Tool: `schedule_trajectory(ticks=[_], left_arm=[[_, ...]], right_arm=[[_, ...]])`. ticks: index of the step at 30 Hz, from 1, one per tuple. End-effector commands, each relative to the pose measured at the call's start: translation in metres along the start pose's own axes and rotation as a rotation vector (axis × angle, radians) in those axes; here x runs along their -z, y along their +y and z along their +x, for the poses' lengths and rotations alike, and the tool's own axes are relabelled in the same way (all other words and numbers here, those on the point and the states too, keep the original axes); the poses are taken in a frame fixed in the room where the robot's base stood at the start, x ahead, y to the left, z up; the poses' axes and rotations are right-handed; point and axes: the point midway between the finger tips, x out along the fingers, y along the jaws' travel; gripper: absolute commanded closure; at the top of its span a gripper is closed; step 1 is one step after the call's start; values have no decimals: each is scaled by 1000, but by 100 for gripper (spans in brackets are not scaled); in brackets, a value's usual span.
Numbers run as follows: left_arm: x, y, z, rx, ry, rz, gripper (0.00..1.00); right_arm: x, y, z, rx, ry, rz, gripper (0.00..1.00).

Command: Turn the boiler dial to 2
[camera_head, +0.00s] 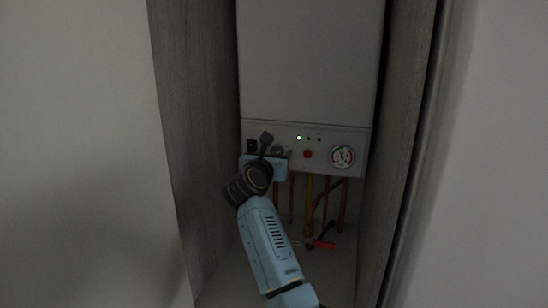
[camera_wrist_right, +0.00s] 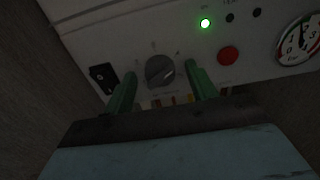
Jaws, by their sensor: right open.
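The boiler (camera_head: 308,60) is a white box in a narrow grey alcove in the head view. Its dial (camera_wrist_right: 160,71) is a dark round knob on the lower panel, with small marks around it that are too blurred to read. In the head view the dial (camera_head: 277,150) is partly hidden behind my right gripper (camera_head: 266,152). In the right wrist view my right gripper (camera_wrist_right: 160,88) is open, with one green finger on each side of the dial. I cannot tell whether the fingers touch it. My left gripper is not in view.
A black switch (camera_wrist_right: 103,77) sits left of the dial. A red button (camera_head: 308,154), a lit green light (camera_head: 298,138) and a pressure gauge (camera_head: 341,157) are to the right. Copper pipes (camera_head: 343,203) and a red valve handle (camera_head: 323,244) are below. Alcove walls (camera_head: 198,120) stand close on both sides.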

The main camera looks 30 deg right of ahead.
Motion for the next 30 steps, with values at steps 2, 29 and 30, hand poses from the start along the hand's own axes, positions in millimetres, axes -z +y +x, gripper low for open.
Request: schedule_trajectory(ticks=[2, 29, 30], left_arm=[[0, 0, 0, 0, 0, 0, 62], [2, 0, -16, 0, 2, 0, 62], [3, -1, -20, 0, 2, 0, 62]], right_arm=[[0, 0, 0, 0, 0, 0, 43], [-2, 0, 0, -1, 2, -97, 87], [-2, 0, 0, 0, 3, -122, 87]])
